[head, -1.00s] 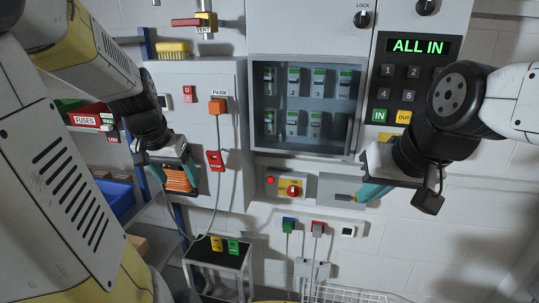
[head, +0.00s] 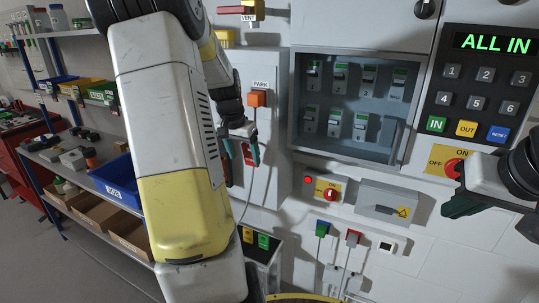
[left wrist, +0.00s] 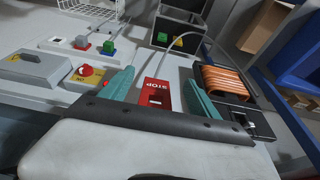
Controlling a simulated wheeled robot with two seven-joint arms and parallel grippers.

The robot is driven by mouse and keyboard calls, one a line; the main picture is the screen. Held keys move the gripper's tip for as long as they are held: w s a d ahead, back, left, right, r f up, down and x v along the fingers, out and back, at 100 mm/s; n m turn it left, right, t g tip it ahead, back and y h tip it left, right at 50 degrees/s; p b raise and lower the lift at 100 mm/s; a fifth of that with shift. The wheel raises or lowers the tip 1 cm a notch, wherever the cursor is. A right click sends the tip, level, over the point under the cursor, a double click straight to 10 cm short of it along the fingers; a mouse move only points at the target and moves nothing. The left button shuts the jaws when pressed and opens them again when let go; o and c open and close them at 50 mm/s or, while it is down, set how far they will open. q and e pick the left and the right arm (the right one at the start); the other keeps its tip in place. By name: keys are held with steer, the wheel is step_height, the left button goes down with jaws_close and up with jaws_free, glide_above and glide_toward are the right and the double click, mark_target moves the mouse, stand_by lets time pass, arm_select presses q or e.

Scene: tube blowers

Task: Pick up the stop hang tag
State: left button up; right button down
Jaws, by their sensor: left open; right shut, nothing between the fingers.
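The stop hang tag is a red tag with white "STOP" lettering, on the grey panel below the orange PARK block (head: 257,98). In the left wrist view the tag (left wrist: 157,93) shows between the two teal fingers of my left gripper (left wrist: 160,78). In the head view my left gripper (head: 241,152) is at the tag, with its fingers apart and covering part of it. I cannot tell the exact gap between fingers and tag. My right gripper (head: 458,207) is shut and empty at the right, away from the tag.
An orange cable coil (left wrist: 223,80) hangs close beside my left gripper. A cabinet with several breakers (head: 362,80), a keypad (head: 478,100) and a red knob box (head: 330,190) are to the right. Shelves with a blue bin (head: 117,181) stand left.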

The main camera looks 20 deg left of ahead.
mark_target(250, 153)
arm_select(q)
steer(key=w, duration=0.3)
steer(key=shift+w+d+f, duration=0.2)
steer(key=shift+w, duration=0.2)
steer(key=shift+x, duration=1.25)
steer(key=shift+s, duration=0.1)
steer(key=c, duration=1.5)
steer(key=shift+r, duration=0.25)
jaws_close()
steer(key=s+a, duration=0.1)
steer(key=s, duration=1.7)
steer(key=shift+a, duration=0.25)
